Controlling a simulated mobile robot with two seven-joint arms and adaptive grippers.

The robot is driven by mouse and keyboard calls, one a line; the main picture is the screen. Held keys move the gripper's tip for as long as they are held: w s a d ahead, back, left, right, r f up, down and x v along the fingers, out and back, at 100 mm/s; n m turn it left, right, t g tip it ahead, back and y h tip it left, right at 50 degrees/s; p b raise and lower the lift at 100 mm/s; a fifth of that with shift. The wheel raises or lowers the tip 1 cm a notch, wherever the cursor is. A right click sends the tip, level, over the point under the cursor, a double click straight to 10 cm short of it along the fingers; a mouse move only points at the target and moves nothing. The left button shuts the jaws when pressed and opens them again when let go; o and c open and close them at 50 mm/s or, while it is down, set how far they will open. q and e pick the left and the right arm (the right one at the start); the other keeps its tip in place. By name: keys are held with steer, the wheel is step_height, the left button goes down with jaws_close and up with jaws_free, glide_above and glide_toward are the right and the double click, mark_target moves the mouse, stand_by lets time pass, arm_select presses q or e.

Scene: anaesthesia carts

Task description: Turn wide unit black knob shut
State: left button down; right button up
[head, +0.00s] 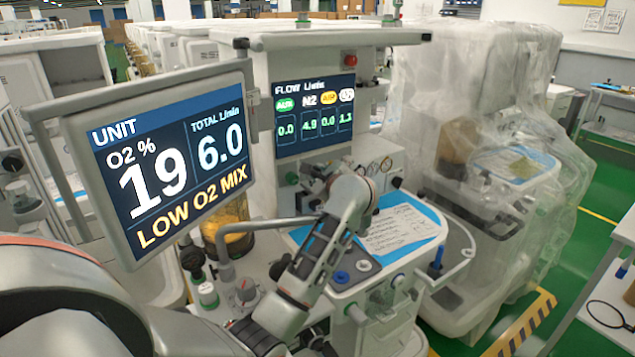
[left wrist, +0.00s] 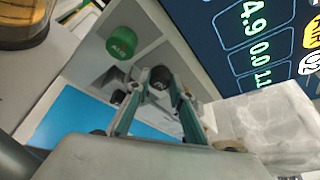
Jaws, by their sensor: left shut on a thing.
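The wide unit (head: 330,40) stands in the centre of the head view. Its flow display (head: 313,112) reads 0.0, 4.9, 0.0 and 1.1, with 4.9 under N2. In the left wrist view the black knob (left wrist: 161,76) sits between the fingertips of my left gripper (left wrist: 160,88), which is shut on it. In the head view my left gripper (head: 317,174) reaches the panel under the flow display and hides the black knob. A green knob (left wrist: 121,42) is beside the black one, apart from the fingers; it also shows in the head view (head: 292,178). My right gripper is out of view.
A tilted monitor (head: 165,165) reads O2 19 %, total 6.0, LOW O2 MIX. A paper sheet (head: 398,232) lies on the blue work surface below my gripper. A plastic-covered cart (head: 490,130) stands to the right, with green floor (head: 600,190) beyond it.

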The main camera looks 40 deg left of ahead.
arm_select(q)
steer(key=shift+w+m+g+y+p, duration=0.1)
steer(key=shift+m+g+y+p, duration=0.4)
steer(key=shift+m+g, duration=1.15)
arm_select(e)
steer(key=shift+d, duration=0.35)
arm_select(q)
steer(key=shift+m+t, duration=0.25)
steer(key=shift+m, duration=0.2)
steer(key=c, duration=1.8)
jaws_free()
steer(key=shift+o, duration=0.2)
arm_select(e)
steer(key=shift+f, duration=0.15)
